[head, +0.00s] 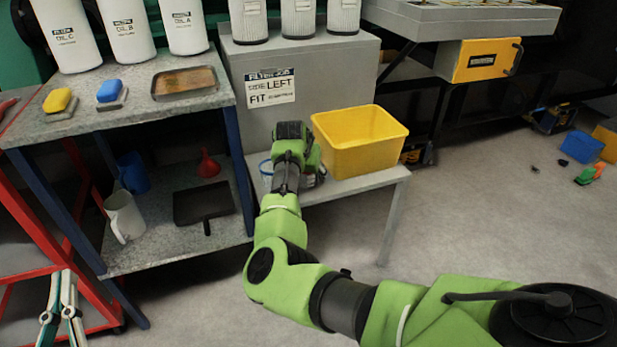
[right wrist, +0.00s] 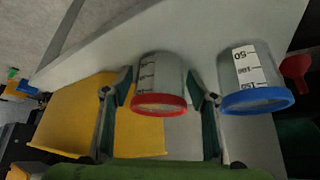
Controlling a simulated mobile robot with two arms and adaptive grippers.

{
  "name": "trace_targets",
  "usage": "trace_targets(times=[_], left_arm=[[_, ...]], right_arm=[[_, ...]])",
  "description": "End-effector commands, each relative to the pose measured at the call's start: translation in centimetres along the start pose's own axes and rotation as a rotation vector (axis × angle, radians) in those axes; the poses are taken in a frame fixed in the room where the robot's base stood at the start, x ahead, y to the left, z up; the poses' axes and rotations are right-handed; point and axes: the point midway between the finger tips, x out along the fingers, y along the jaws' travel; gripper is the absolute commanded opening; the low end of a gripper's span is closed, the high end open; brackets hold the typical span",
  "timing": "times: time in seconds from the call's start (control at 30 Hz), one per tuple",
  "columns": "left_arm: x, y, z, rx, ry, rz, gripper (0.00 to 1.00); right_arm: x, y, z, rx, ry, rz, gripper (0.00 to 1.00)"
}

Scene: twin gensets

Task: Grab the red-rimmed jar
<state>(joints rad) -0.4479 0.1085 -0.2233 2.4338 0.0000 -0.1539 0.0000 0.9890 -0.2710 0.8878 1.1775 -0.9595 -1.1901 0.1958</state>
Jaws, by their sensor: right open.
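The red-rimmed jar (right wrist: 160,80) is a clear jar with a white scale label, in the middle of the right wrist view. My right gripper (right wrist: 158,88) is open, with one finger on each side of it; contact cannot be made out. In the head view my right gripper (head: 300,172) is over the low grey bench and hides the red-rimmed jar. A blue-rimmed jar (right wrist: 252,78) stands beside it, just beyond one finger; its rim (head: 265,167) shows in the head view. My left gripper (head: 62,278) is at the lower left of the head view, empty, its opening unclear.
A yellow bin (head: 360,138) stands on the low bench (head: 385,178) right beside my right gripper. A grey box with a filter sign (head: 270,88) rises behind. A shelf table (head: 150,112) with sponges and a tray is at left.

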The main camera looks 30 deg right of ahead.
Motion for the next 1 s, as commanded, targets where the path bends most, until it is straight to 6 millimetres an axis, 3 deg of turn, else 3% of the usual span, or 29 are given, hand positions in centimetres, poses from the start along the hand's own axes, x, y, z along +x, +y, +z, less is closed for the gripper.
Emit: trace_targets(times=[0.23, 0.27, 0.37, 0.4, 0.83, 1.0], left_arm=[[0.0, 0.0, -0.3, -0.001, 0.011, 0.001, 0.0], [0.0, 0.0, -0.3, -0.001, 0.011, 0.001, 0.0], [0.0, 0.0, -0.2, -0.001, 0.01, 0.001, 0.0], [0.0, 0.0, -0.2, 0.0, 0.01, 0.0, 0.0], [0.0, 0.0, 0.1, 0.0, -0.012, -0.001, 0.0], [-0.3, -0.3, 2.3, 0.003, -0.118, -0.006, 0.0]], right_arm=[[0.0, 0.0, 0.0, 0.0, 0.0, 0.0, 0.53], [0.0, 0.0, 0.0, 0.0, 0.0, 0.0, 0.5], [0.0, 0.0, 0.0, 0.0, 0.0, 0.0, 0.24], [0.0, 0.0, 0.0, 0.0, 0.0, 0.0, 0.22], [-0.4, 0.0, -0.3, 0.0, 0.001, 0.0, 0.22], [-1.4, 0.0, -1.0, 0.001, 0.002, 0.0, 0.22]])
